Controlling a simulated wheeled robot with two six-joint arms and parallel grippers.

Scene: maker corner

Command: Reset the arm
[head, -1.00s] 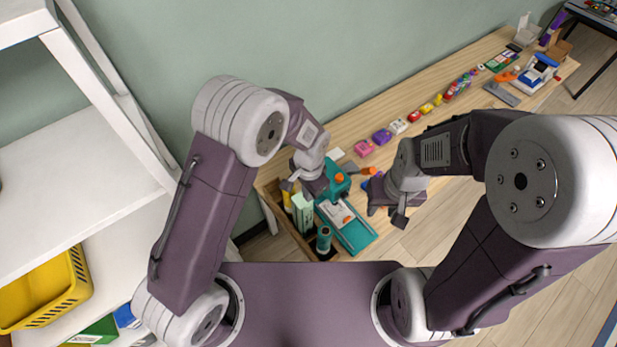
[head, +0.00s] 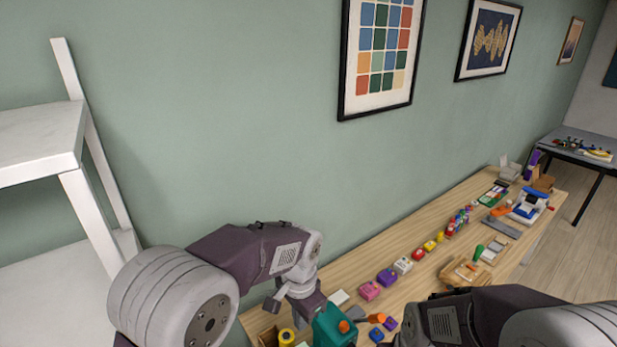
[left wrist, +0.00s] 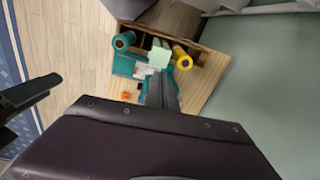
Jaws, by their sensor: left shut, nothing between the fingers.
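My left gripper (head: 292,300) hangs over the near end of the wooden bench (head: 442,222) in the head view. It is shut and empty, close to the teal machine (head: 334,326) with an orange knob. My left arm is bent and enters from the bottom left. My right arm (head: 480,318) shows at the bottom right, but its gripper is outside the picture. In the left wrist view, the teal machine (left wrist: 124,66) stands beside a wooden bin (left wrist: 199,47) holding a teal roll (left wrist: 123,41), a pale green box (left wrist: 159,54) and a yellow roll (left wrist: 181,58).
Pink, purple, white and yellow blocks (head: 387,277) line the bench. A wooden jig with a green handle (head: 464,268) and a blue-white device (head: 530,204) lie farther along. White shelving (head: 90,205) stands at left; the green wall runs behind the bench.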

